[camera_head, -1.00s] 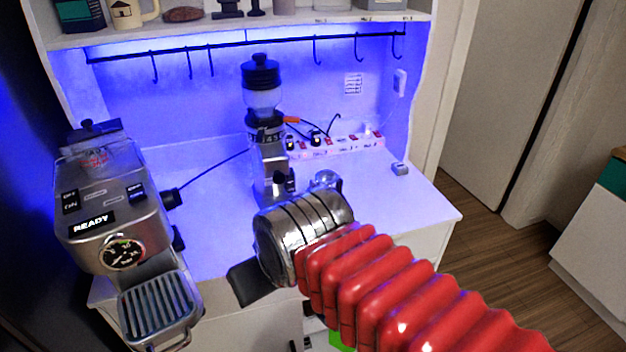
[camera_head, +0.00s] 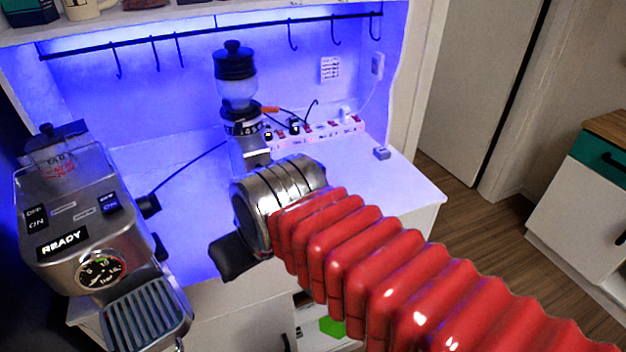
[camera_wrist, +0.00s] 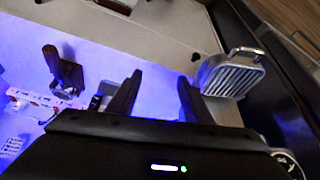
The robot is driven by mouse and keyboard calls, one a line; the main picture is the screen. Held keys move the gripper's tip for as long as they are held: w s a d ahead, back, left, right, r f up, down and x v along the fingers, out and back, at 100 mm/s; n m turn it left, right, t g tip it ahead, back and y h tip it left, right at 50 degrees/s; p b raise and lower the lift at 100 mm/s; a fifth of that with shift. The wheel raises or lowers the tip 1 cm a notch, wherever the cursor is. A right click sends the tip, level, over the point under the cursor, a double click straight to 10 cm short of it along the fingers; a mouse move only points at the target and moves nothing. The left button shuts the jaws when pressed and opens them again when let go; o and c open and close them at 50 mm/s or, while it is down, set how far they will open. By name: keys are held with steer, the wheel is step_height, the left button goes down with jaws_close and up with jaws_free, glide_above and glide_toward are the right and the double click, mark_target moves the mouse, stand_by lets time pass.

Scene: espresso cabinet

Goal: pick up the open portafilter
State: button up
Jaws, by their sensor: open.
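The portafilter (camera_wrist: 65,72) appears to be the piece with a dark brown handle and a round metal head at the left of the wrist view, lying on the blue-lit counter (camera_wrist: 100,48) near the power strip. In the head view it is hidden behind my arm. My gripper (camera_wrist: 159,76) is open and empty, with its two black fingers apart over the counter. The portafilter is to the left of both fingers and apart from them. In the head view a dark finger shows below the metal wrist, in front of the counter.
The espresso machine (camera_head: 85,215), reading READY, stands at the left; its drip tray (camera_wrist: 232,76) is right of my fingers in the wrist view. The grinder (camera_head: 240,95) stands behind my wrist. A power strip (camera_head: 315,133) lies at the back.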

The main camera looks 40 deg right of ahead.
steer(key=w+d+r+m, duration=0.1)
steer(key=w+d+r, duration=0.1)
steer(key=d, duration=1.2)
steer(key=w+d+r+m, duration=0.2)
steer(key=d, duration=1.2)
steer(key=shift+w+m+y, duration=0.15)
steer(key=shift+m+y, duration=0.15)
steer(key=shift+y, duration=0.1)
steer(key=shift+r, duration=0.1)
steer(key=x, duration=0.8)
steer(key=shift+f, duration=0.3)
steer(key=shift+f, duration=0.1)
steer(key=shift+s+x, duration=0.2)
steer(key=shift+x, duration=1.05)
steer(key=shift+s+x, duration=0.15)
steer(key=shift+x, duration=1.15)
steer(key=shift+d+f, duration=0.1)
steer(key=shift+f, duration=0.35)
